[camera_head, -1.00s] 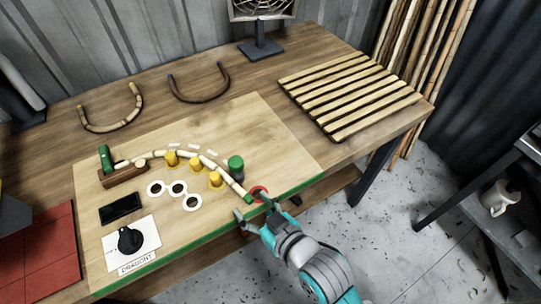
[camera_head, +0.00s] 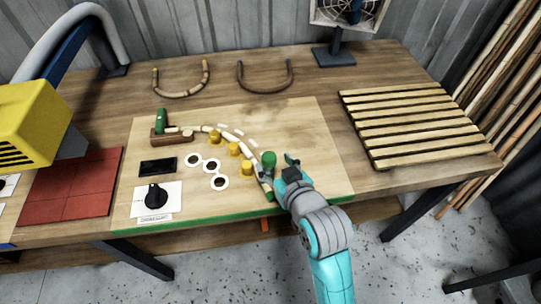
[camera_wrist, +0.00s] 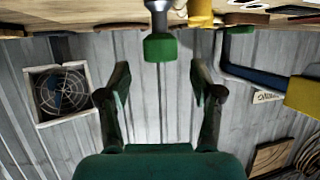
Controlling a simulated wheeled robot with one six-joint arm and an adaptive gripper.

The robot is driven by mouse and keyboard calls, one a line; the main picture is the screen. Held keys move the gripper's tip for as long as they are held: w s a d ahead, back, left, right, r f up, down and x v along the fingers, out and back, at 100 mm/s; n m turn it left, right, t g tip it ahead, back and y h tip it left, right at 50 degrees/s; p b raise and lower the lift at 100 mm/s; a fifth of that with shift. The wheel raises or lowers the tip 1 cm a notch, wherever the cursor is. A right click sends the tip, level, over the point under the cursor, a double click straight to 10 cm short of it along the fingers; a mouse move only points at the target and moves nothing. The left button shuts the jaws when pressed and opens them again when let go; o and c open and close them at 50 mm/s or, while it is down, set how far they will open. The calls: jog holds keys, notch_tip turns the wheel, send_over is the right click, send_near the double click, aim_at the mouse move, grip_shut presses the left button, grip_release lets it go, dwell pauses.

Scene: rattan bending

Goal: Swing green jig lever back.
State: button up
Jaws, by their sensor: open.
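A green cylindrical knob on a grey post (camera_head: 268,159) stands at the right end of the curved jig on the board. It also shows upside down in the wrist view (camera_wrist: 160,47), just beyond and between my fingertips. My gripper (camera_head: 278,168) is open, with its fingers close around the knob area; I cannot tell whether they touch it. In the wrist view my open fingers (camera_wrist: 159,80) have nothing between their tips. A pale cane strip (camera_head: 236,138) curves along the yellow pegs (camera_head: 235,149). A second green upright piece (camera_head: 160,118) stands on a brown block at the strip's left end.
The board (camera_head: 310,130) has a green front edge. White rings (camera_head: 219,183), a black dial (camera_head: 157,196) and a dark pad (camera_head: 158,166) lie left of my gripper. A slatted rack (camera_head: 410,125) is at right. A yellow machine (camera_head: 35,120) overhangs the left.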

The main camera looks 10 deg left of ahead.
aim_at(270, 158)
jog(key=shift+x, duration=2.2)
grip_shut()
